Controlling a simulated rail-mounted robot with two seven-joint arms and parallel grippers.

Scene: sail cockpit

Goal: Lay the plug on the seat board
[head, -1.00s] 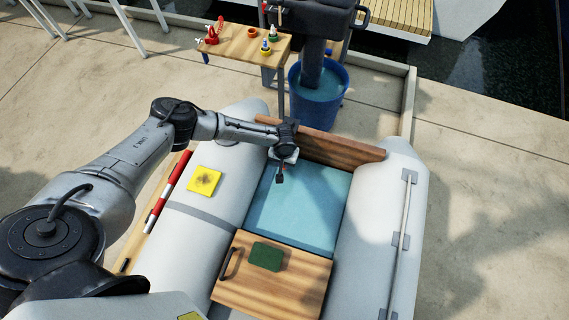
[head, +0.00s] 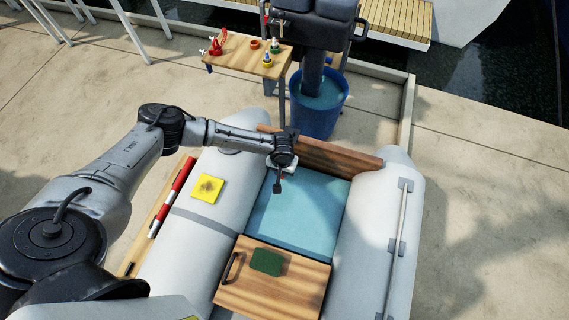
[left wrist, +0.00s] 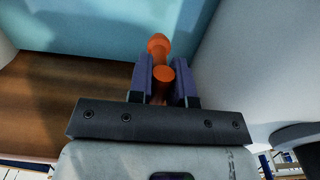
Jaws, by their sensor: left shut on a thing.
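An orange plug (left wrist: 162,74) is held between the fingers of my left gripper in the left wrist view. Its rounded ends stick out past the dark fingers. In the head view my left gripper (head: 277,187) hangs over the blue floor of the dinghy, near the transom; the plug is too small to make out there. The seat board (head: 240,293) is a wooden board across the near part of the dinghy, with a dark handle on its left side. The gripper is apart from it, farther back. My right gripper is not in view.
A green pad (head: 267,262) lies on the seat board; bare wood surrounds it. The grey tubes (head: 375,240) flank the floor. Behind the wooden transom (head: 340,159) stand a blue bucket (head: 316,112) and a small table (head: 235,56).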

